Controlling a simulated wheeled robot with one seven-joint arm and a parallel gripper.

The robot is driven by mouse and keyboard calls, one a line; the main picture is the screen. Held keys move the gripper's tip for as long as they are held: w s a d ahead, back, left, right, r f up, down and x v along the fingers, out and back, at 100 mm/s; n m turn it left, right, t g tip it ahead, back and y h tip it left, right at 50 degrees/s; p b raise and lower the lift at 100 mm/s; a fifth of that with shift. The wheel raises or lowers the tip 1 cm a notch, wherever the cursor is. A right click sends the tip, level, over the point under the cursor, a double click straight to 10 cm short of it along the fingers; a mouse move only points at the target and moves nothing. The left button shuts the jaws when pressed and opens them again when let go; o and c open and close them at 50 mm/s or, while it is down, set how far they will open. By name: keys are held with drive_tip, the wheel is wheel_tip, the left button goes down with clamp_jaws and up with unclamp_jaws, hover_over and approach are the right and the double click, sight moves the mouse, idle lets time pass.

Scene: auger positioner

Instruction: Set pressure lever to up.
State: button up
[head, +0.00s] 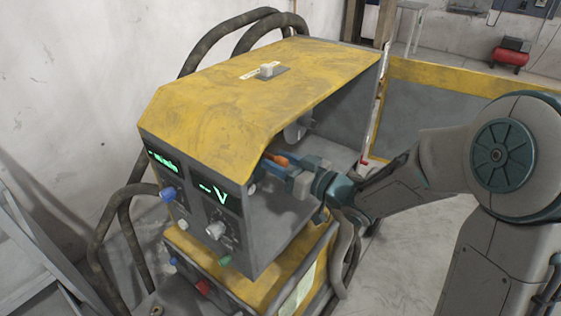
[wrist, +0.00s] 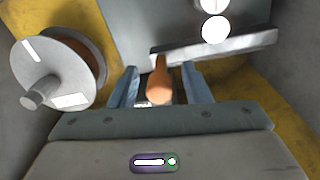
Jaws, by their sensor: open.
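The orange lever (wrist: 159,82), which looks like the pressure lever, is inside the open side of the yellow-topped machine. In the wrist view its rounded end points towards me, and its narrow end runs back to a grey metal bar. My gripper (wrist: 160,88) is open, with one blue finger on each side of the lever and a visible gap on both sides. In the head view the orange lever (head: 278,160) shows just beyond the blue fingers of my gripper (head: 282,171). The lever's pivot is partly hidden.
A white spool (wrist: 52,75) sits left of the fingers in the wrist view. The grey bar (wrist: 222,45) crosses behind the lever. The machine's yellow roof (head: 250,85) overhangs the opening. The front panel (head: 195,195) carries knobs and green displays. Black hoses loop around the machine.

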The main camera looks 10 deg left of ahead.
clamp_jaws()
